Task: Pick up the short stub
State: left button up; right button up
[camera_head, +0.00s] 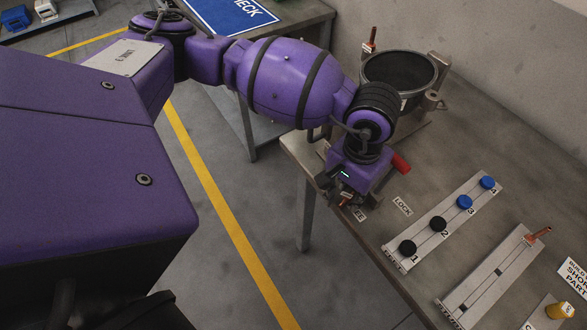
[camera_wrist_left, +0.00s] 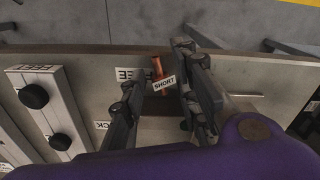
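The short stub is a copper-coloured piece (camera_wrist_left: 158,69) with a white SHORT tag, seen in the wrist view near the table's edge. In the head view only a small orange part of it (camera_head: 346,200) shows below my left gripper (camera_head: 343,194). My left gripper (camera_wrist_left: 162,78) is open in the wrist view, its two dark fingers standing on either side of the stub with gaps visible. I cannot tell how high the fingertips are above the table. My right gripper is not in view.
A dark round pot (camera_head: 398,82) with a copper stub (camera_head: 370,40) beside it stands at the back. A numbered rail (camera_head: 423,236) holds black and blue caps. Another rail (camera_head: 487,282) has a copper piece (camera_head: 538,236). A red cylinder (camera_head: 400,163) is right of my gripper.

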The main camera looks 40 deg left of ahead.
pick_arm(q)
grip_shut()
dwell(0.3)
